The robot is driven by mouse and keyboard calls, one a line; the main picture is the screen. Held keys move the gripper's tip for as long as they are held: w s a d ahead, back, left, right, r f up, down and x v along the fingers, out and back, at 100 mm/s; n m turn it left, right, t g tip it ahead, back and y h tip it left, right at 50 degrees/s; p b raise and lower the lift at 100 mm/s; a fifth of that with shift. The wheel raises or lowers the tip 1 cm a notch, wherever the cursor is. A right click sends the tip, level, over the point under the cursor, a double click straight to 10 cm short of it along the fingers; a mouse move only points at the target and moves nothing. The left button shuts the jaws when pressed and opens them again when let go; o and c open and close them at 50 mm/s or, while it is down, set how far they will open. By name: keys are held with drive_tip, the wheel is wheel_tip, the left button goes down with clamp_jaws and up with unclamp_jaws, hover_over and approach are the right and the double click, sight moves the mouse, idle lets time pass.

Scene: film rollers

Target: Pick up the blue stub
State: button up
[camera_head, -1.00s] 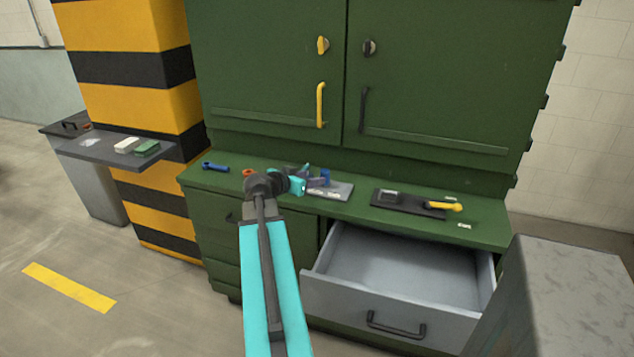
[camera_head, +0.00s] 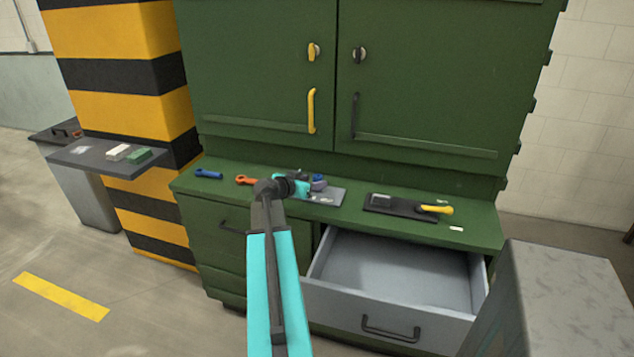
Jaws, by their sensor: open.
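The blue stub (camera_head: 318,178) is a small blue piece at the grey plate (camera_head: 330,197) on the green cabinet's counter. Only its upper part shows clearly; a greyish-purple shape sits just below it. My gripper (camera_head: 312,185) is at the left side of the stub, over the plate, at the end of my turquoise arm. The jaws are open, but they are small and partly hidden behind my wrist. I cannot tell whether they touch the stub.
A blue-handled tool (camera_head: 208,173) and an orange-handled tool (camera_head: 246,180) lie left on the counter (camera_head: 480,222). A dark tray (camera_head: 400,209) and a yellow-handled tool (camera_head: 436,209) lie right. An open, empty drawer (camera_head: 400,275) juts out below. A grey block (camera_head: 570,300) stands front right.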

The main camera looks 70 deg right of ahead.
sight(315, 180)
drive_tip(key=shift+x, duration=1.05)
drive_tip(key=shift+s+d+f+p, duration=0.1)
drive_tip(key=shift+s+d+p, duration=0.05)
drive_tip(key=shift+d+p, duration=0.35)
drive_tip(key=shift+p+x, duration=0.7)
drive_tip(key=shift+x, duration=1.35)
clamp_jaws()
